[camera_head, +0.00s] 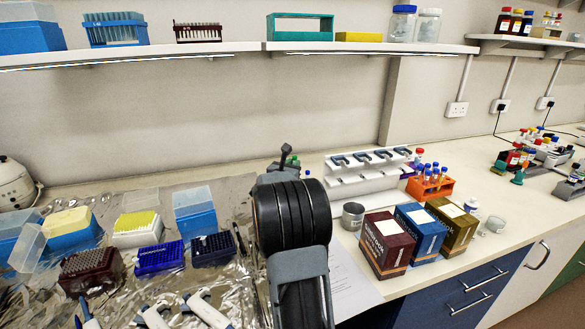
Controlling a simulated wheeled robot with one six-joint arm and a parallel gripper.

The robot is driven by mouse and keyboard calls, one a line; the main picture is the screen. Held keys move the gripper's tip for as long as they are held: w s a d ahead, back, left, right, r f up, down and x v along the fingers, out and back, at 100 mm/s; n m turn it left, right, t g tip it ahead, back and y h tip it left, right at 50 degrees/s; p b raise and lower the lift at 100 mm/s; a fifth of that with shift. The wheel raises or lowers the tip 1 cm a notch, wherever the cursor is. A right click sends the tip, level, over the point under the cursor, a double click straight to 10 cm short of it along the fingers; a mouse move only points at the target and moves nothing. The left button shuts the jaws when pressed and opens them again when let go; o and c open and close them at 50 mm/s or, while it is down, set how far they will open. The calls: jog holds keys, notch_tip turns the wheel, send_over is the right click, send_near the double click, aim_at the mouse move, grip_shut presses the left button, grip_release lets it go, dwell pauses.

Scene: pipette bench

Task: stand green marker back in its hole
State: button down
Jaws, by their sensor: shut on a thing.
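My gripper (283,170) is only partly in view at the centre, over the bench. My own thick dark wrist stands in front of it and hides most of the jaws. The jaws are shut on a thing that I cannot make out. A small green spot (295,160) shows just right of the gripper's top; I cannot tell whether it is the green marker. No marker hole can be made out; my arm covers that part of the bench.
Left on foil are tip boxes (160,258) and pipettes (207,311). Right of my arm stand a white pipette stand (345,187), a metal cup (353,216), an orange tube rack (430,187) and several cartons (387,246). A shelf (365,47) runs above.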

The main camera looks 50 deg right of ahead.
jog(key=shift+f+b, duration=0.2)
jog(key=shift+b, duration=0.65)
jog(key=shift+f+b, duration=0.75)
jog(key=shift+b, duration=0.55)
jog(key=shift+f, duration=0.15)
jog(key=shift+f+b, duration=1.15)
jog(key=shift+b, duration=0.55)
jog(key=c, duration=1)
grip_release()
